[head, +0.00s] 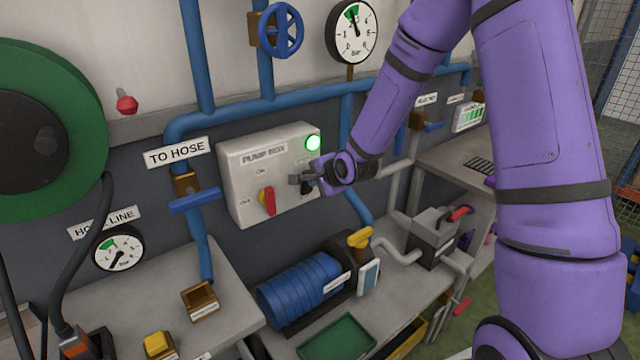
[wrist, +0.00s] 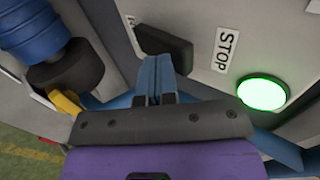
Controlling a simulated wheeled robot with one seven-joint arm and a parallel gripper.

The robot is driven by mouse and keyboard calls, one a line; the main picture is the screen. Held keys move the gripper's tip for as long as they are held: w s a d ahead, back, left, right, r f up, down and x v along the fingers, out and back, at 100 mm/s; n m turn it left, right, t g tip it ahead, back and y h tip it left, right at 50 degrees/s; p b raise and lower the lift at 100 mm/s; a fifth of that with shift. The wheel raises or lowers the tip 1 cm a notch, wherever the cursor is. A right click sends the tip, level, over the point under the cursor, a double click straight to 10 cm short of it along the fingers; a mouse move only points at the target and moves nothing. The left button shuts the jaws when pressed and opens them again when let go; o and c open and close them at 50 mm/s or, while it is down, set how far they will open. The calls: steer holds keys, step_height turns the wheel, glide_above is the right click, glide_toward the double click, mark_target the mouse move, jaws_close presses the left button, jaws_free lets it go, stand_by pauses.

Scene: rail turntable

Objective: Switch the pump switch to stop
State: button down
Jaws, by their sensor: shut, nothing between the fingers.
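The white pump box (head: 240,181) is on the wall in the middle of the head view. It carries a lit green lamp (head: 313,143), a red switch handle (head: 268,201) and a black switch knob (head: 307,188) at its right side, partly hidden by my gripper. In the wrist view the black knob (wrist: 163,43) lies at a slant near the STOP label (wrist: 227,49), with the green lamp (wrist: 263,93) lit at right. My gripper (head: 297,179) is shut and empty. Its blue fingertips (wrist: 156,68) are at the knob's edge; I cannot tell whether they touch.
Blue pipes (head: 265,107) run above and beside the box. A blue pump motor (head: 300,289) and a green tray (head: 338,340) are below. A pressure gauge (head: 351,32) and a blue valve wheel (head: 281,30) are above.

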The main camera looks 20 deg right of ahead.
stand_by(0.3)
steer(key=shift+w+a+r+g, duration=0.1)
steer(key=shift+w+r+g, duration=0.05)
steer(key=shift+w+g, duration=0.25)
steer(key=shift+r, duration=0.15)
steer(key=shift+r, duration=0.7)
